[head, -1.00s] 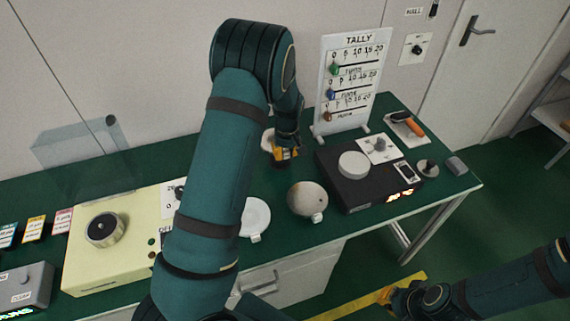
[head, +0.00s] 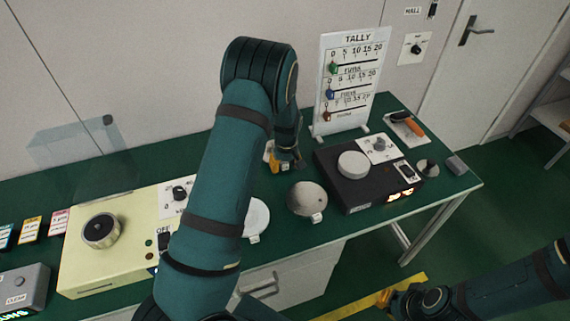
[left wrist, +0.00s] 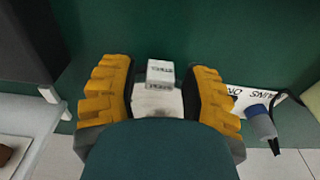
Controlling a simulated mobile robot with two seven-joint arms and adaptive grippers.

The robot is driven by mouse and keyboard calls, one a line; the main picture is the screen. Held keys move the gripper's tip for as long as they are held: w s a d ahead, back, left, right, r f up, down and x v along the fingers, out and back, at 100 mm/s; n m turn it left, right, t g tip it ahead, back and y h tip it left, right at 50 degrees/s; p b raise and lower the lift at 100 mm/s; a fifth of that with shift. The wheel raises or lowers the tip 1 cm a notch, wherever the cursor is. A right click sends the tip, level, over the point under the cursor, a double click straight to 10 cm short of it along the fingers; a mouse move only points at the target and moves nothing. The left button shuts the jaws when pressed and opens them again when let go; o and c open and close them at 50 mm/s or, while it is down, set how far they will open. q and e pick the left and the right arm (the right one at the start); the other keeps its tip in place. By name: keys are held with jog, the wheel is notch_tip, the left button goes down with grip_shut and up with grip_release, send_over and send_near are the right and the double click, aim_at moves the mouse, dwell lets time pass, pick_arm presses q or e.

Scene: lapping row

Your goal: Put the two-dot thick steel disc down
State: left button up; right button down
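My left gripper (head: 284,160) is low over the green bench, behind the discs and left of the black box. In the left wrist view its yellow fingers (left wrist: 160,92) are either side of a pale metal disc (left wrist: 157,102), which fills the gap between them. A small white lettered tab (left wrist: 160,72) stands at its far edge. Its dots are not visible, and contact with the bench cannot be told. A grey disc with a tab (head: 306,199) and a whiter disc (head: 257,218) lie nearer the front. My right gripper (head: 392,299) is low at the right, its fingers unclear.
The black box (head: 345,185) with a round pale plate stands right of the left gripper. The tally board (head: 350,85) is behind. A cream machine (head: 85,265) with a dial and a clear shield (head: 75,160) are left. An orange-handled tool (head: 410,124) lies back right.

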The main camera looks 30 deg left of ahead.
pick_arm(q)
jog(key=shift+r, duration=0.3)
notch_tip(320, 180, up, 12)
jog(key=p, duration=0.2)
jog(key=shift+s+d+f, duration=0.15)
jog(key=shift+s+d, duration=0.3)
